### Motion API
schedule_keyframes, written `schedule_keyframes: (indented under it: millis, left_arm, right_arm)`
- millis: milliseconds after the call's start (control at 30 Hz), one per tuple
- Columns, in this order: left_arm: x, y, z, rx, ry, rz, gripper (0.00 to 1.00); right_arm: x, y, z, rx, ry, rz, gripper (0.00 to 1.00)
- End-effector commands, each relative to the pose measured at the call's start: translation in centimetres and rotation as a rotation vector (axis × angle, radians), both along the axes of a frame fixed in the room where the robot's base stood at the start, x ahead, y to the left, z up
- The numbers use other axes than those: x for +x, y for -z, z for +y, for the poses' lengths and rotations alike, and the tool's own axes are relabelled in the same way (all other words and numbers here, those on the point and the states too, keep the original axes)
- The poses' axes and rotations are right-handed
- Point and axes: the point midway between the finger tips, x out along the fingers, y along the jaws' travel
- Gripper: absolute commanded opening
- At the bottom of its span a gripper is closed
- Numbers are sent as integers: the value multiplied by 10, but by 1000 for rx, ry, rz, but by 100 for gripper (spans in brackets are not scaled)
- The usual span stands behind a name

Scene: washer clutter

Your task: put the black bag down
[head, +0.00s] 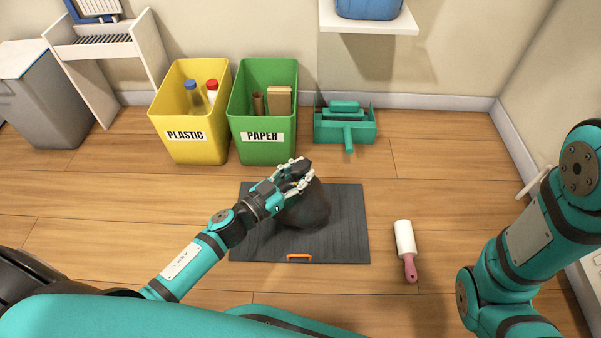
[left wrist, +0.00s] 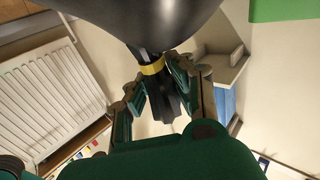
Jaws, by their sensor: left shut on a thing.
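The black bag (head: 308,207) is a dark, rounded sack in the middle of the head view, over the dark grey mat (head: 345,240). My left gripper (head: 296,176) is shut on the bag at its upper end. In the left wrist view the bag (left wrist: 160,25) fills the top, with a yellow tie (left wrist: 152,67) around its neck, and the gathered neck sits between the fingers of my left gripper (left wrist: 160,85). I cannot tell from the head view whether the bag touches the mat. My right arm shows at the right, but its gripper is out of view.
A yellow PLASTIC bin (head: 187,145) and a green PAPER bin (head: 262,150) stand behind the mat. A lint roller (head: 405,245) lies right of the mat. An orange handle (head: 299,257) lies at the mat's front edge.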

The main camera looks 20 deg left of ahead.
Motion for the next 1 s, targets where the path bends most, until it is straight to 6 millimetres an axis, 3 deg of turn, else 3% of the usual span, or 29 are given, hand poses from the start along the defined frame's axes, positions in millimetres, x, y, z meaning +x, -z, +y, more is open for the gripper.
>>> schedule_keyframes:
  millis: [100,133,300,667,867,1000]
  left_arm:
    - [1,0,0,-2,1,-6,0]
    - [0,3,0,1,0,0,22]
    - [0,2,0,1,0,0,43]
    - [-4,-1,2,0,-1,4,43]
    - [-36,-3,19,0,-2,6,43]
    - [-63,-3,34,0,-2,6,43]
  right_arm:
    - [0,1,0,0,0,0,72]
    - [0,2,0,0,0,0,72]
    - [0,1,0,0,0,-1,72]
    - [0,-3,0,0,-1,0,72]
    - [0,-20,0,0,0,-2,72]
    - [21,-14,-1,4,-1,61,72]
